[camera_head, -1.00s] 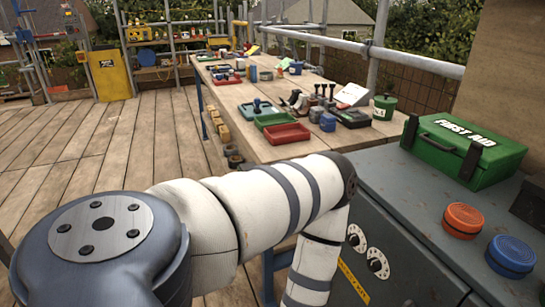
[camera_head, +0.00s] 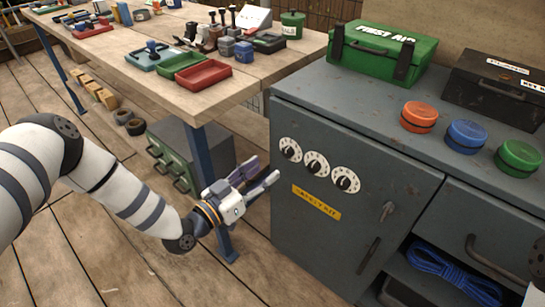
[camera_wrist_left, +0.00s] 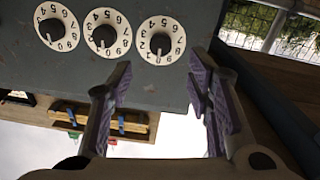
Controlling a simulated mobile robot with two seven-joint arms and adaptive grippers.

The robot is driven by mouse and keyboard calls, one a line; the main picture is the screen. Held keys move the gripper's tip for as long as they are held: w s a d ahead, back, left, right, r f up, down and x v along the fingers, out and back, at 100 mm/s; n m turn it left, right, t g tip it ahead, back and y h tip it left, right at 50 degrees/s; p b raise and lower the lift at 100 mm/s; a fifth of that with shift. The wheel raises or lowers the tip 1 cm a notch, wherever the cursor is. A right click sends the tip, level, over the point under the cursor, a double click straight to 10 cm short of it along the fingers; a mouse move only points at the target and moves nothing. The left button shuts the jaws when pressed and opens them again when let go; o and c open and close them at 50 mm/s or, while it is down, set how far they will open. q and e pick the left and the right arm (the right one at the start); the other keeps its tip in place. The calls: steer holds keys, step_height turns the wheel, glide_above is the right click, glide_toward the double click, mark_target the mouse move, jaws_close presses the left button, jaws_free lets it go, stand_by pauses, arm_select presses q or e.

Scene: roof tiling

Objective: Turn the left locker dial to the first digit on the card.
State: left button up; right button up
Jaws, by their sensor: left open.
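The grey locker has three white dials with black knobs in a row on its door. The left dial (camera_head: 289,149) is the one nearest my left gripper (camera_head: 265,172). The gripper is open and empty, a little in front of the door and below left of that dial, apart from it. In the left wrist view the dials show upside down, and the left dial (camera_wrist_left: 160,40) lies at the right end of the row, beyond the open fingers (camera_wrist_left: 159,85). Its exact setting is hard to read. I cannot pick out the card for certain. My right gripper is not in view.
A workbench (camera_head: 160,95) with trays stands left of the locker (camera_head: 300,225). A green first aid box (camera_head: 378,52) and orange, blue and green round tins sit on the locker top. A green-grey drawer cabinet (camera_head: 170,160) stands under the bench, behind my left arm.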

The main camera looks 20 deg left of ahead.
mark_target(285, 154)
arm_select(q)
steer(key=x, duration=0.7)
steer(key=shift+w+f+b, duration=0.1)
steer(key=shift+w+b, duration=0.15)
steer(key=shift+b, duration=0.1)
jaws_close()
